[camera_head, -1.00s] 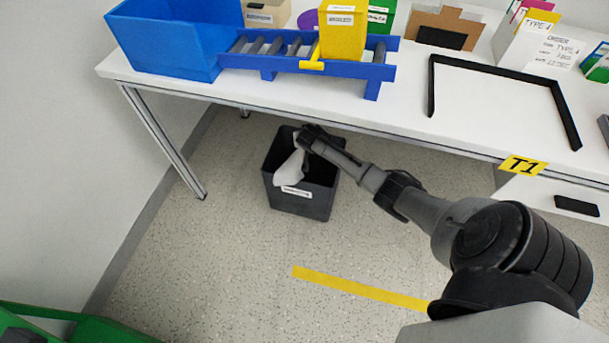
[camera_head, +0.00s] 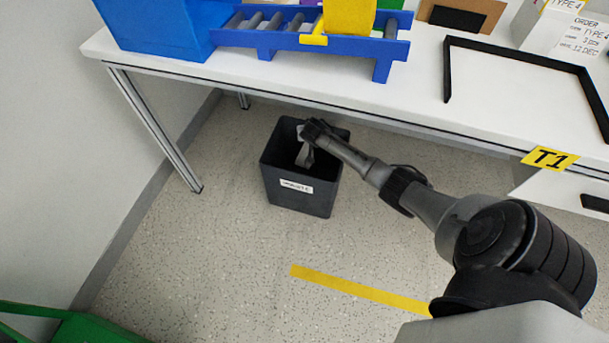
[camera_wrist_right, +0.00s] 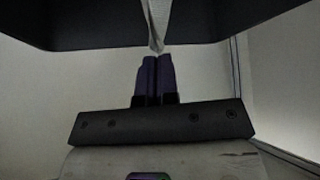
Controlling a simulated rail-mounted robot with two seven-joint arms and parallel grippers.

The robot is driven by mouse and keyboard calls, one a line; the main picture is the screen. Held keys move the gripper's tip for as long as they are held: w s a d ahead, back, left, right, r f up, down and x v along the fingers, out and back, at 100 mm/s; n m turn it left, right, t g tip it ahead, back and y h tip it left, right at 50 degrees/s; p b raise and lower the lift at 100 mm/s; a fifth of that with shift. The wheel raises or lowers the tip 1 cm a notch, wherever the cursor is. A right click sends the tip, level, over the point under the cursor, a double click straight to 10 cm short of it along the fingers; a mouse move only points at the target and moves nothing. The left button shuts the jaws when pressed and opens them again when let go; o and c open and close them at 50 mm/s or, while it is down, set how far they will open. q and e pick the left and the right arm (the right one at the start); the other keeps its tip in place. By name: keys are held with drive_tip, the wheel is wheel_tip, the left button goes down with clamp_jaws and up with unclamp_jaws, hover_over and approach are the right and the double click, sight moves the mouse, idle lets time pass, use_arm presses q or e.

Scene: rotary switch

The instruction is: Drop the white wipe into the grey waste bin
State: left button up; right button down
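The grey waste bin (camera_head: 300,203) stands on the floor below the front edge of the table, with its open top up and a white label on its front. My right gripper (camera_head: 308,132) is over the bin's opening. The white wipe (camera_head: 306,155) hangs down from it, within the bin's opening. In the right wrist view the two dark fingers (camera_wrist_right: 157,56) are close together, and the wipe (camera_wrist_right: 157,22) is a narrow strip at their tips. The dark bin (camera_wrist_right: 70,28) fills the top of that view. My left gripper is not in view.
A white table (camera_head: 160,67) spans above and behind the bin. It carries a blue bin (camera_head: 160,25), a blue roller rack (camera_head: 384,62) and a black frame (camera_head: 446,70). A yellow floor strip (camera_head: 360,290) and a green object (camera_head: 95,328) are nearer. The floor before the bin is clear.

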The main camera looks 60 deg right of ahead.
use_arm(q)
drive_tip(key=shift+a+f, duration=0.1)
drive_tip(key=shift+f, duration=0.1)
use_arm(e)
drive_tip(key=shift+f, duration=0.15)
drive_tip(key=c, duration=1.7)
unclamp_jaws()
drive_tip(key=shift+w+d, duration=0.1)
drive_tip(key=o, duration=1.7)
